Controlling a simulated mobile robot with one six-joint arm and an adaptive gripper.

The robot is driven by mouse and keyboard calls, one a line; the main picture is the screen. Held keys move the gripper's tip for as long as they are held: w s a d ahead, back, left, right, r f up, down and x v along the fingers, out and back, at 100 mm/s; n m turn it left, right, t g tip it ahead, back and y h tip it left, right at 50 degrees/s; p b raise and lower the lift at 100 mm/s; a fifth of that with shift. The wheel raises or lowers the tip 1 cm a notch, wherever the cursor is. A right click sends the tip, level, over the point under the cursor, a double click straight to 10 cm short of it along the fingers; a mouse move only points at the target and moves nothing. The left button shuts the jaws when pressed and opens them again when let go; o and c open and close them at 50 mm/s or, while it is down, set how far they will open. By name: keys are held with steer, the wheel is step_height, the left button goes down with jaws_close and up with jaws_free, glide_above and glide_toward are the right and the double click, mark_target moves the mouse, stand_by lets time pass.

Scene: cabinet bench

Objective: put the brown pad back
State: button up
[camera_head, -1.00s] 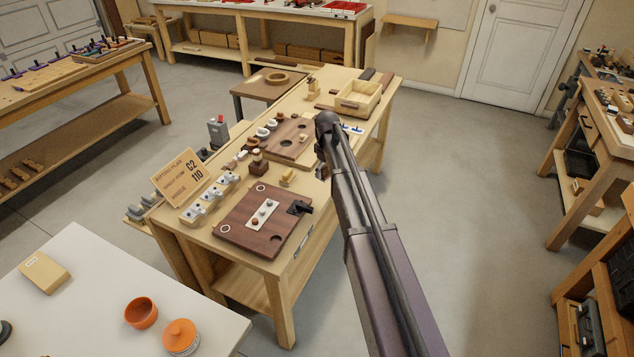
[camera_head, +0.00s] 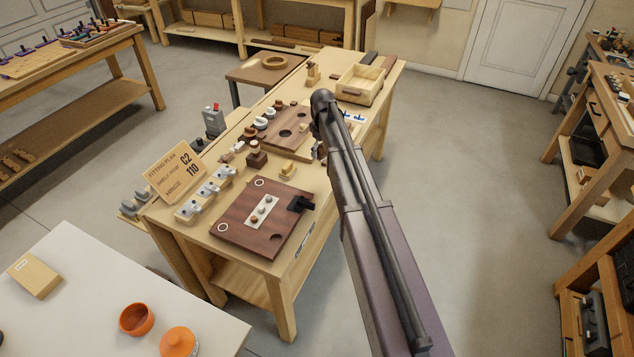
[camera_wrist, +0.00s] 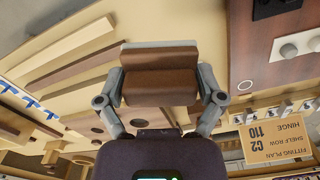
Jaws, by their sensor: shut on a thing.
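In the wrist view my gripper (camera_wrist: 163,88) is shut on a brown block-like piece, which I take to be the brown pad (camera_wrist: 160,86). It spans between the two grey fingers, and a pale grey edge shows along its far side. In the head view my arm (camera_head: 365,215) reaches over the right side of the wooden bench (camera_head: 190,247). The gripper and the pad are mostly hidden behind the arm there. I cannot tell whether the pad touches anything below it.
The bench holds a dark wooden panel (camera_head: 230,228) with a black fitting, a row of grey hinges, a plan sign (camera_head: 174,172), a board with round holes (camera_head: 275,142) and an open wooden box (camera_head: 348,94). A white table with orange pots (camera_head: 137,319) is front left. Open floor lies right.

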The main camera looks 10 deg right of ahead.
steer(key=shift+f, duration=0.1)
steer(key=shift+s+a+f+n+b, duration=0.15)
steer(key=shift+a+f+n+b, duration=0.4)
steer(key=shift+n, duration=0.25)
steer(key=shift+s+a+f+n+b, duration=0.15)
steer(key=shift+a+f+n+b, duration=0.2)
steer(key=shift+a+n, duration=0.45)
steer(key=shift+d, duration=0.2)
steer(key=b, duration=0.6)
glide_above(316, 182)
step_height(316, 182, down, 6)
steer(key=shift+s+a+f, duration=0.1)
steer(key=shift+f+b, duration=0.1)
steer(key=shift+b, duration=0.2)
steer(key=shift+f+b, duration=1.75)
steer(key=shift+f, duration=0.2)
steer(key=o, duration=1)
